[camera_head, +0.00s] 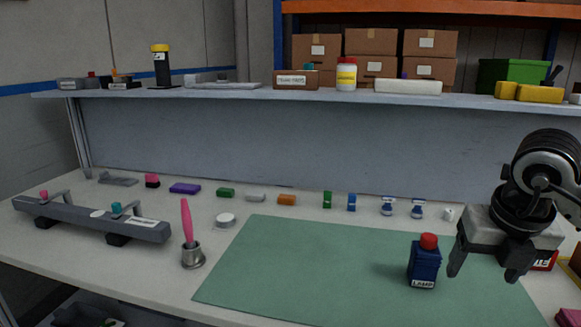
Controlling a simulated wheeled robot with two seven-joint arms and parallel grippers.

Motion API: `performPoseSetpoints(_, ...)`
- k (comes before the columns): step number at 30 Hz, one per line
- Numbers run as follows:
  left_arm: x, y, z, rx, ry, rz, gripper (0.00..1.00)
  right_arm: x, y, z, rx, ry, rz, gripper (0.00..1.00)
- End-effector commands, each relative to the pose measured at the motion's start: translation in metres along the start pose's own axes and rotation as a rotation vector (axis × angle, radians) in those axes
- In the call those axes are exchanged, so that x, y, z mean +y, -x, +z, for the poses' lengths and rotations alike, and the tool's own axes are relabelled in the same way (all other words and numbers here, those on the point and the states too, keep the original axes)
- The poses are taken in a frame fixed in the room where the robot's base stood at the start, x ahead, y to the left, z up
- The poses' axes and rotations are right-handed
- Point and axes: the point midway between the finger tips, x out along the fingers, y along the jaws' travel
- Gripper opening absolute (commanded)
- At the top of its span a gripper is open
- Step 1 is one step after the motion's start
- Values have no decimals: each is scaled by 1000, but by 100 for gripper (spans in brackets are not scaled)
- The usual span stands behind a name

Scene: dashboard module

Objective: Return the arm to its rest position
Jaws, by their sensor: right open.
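My right arm comes in from the right edge. Its gripper (484,271) is open and empty, pointing down above the right part of the green mat (300,272). A blue block with a red knob and a LAMP label (424,266) stands upright on the mat, just left of the gripper and apart from its fingers as seen here. My left gripper is not in view.
A grey fixture with clamps (92,220) lies at the left. A metal cup with a pink tool (192,256) stands beside the mat. Several small coloured blocks line the back of the table (150,276). A shelf (200,97) runs above. The mat's middle is clear.

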Motion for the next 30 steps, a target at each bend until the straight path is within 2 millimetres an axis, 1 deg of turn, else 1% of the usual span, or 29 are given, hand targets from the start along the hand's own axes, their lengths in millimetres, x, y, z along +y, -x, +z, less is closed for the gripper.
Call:
performPoseSetpoints(5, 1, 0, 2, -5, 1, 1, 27, 31, -16, -17, 63, 72, 124, 71)
performPoseSetpoints(11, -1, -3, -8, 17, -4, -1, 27, 75, -32, -46, 153, 157, 322, 71)
performPoseSetpoints(14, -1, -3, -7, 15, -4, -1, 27, 103, -36, -65, 210, 195, 457, 71)
performPoseSetpoints(17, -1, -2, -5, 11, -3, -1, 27, 136, -37, -91, 283, 222, 636, 71)
performPoseSetpoints(20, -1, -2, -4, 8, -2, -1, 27, 177, -28, -124, 380, 214, 901, 71)
performPoseSetpoints(21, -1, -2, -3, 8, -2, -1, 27, 196, -18, -138, 429, 182, 1049, 71)
performPoseSetpoints(22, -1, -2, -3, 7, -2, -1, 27, 210, -9, -147, 464, 141, 1169, 71)
performPoseSetpoints(23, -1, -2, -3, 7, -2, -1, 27, 221, 1, -153, 494, 82, 1292, 71)
performPoseSetpoints(24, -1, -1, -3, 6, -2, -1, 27, 233, 15, -156, 527, -19, 1449, 71)
performPoseSetpoints(25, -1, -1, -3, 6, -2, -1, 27, 238, 24, -154, 547, -114, 1557, 71)
performPoseSetpoints(26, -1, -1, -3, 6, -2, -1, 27, 241, 30, -150, 561, -222, 1654, 71)
performPoseSetpoints(27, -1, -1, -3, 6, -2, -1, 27, 241, 34, -140, 570, -389, 1764, 71)
performPoseSetpoints(28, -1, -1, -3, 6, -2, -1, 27, 238, 33, -132, 573, -527, 1830, 71)
performPoseSetpoints(29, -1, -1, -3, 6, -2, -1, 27, 234, 28, -123, 569, -677, 1880, 71)
performPoseSetpoints(30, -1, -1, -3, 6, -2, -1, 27, 225, 16, -112, 560, -889, 1920, 71)
